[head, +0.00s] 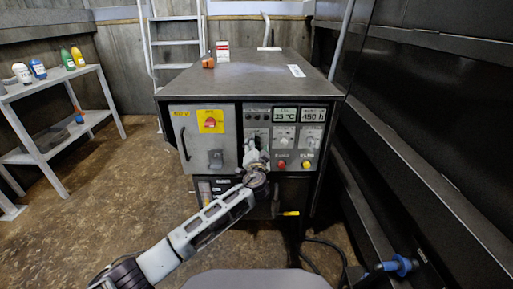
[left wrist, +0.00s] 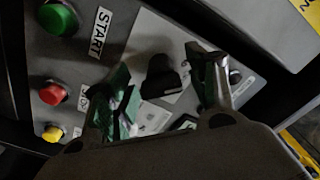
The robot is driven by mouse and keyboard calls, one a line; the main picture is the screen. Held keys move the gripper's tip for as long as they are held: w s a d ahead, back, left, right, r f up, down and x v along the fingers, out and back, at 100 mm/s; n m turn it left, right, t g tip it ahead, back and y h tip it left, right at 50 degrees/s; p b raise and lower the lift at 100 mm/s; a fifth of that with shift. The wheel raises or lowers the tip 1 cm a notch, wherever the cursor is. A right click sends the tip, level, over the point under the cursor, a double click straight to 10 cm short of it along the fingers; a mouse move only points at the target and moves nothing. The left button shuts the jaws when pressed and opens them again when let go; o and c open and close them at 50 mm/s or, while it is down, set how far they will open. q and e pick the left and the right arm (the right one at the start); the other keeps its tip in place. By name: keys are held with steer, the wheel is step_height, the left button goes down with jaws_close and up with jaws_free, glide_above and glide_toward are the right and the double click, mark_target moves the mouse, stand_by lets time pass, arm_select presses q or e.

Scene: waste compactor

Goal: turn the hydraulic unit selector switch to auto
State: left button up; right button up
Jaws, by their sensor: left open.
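The hydraulic unit (head: 268,65) is a dark cabinet with a control panel on its front. In the left wrist view a black selector knob (left wrist: 160,76) sits on a pale label plate. My left gripper (left wrist: 158,68) is open, with one green-padded finger on each side of the knob; I cannot tell whether either finger touches it. The knob's exact position against its label is not readable. In the head view my left gripper (head: 254,152) is in front of the panel's left part and hides what is behind it. My right gripper is not in view.
Near the knob are a green START button (left wrist: 58,19), a red button (left wrist: 53,93) and a yellow button (left wrist: 53,133). A grey door with a red switch on a yellow plate (head: 210,122) is left of the panel. A shelf (head: 60,83) with bottles stands at the left.

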arm_select(q)
steer(key=c, duration=0.9)
steer(key=shift+c, duration=0.7)
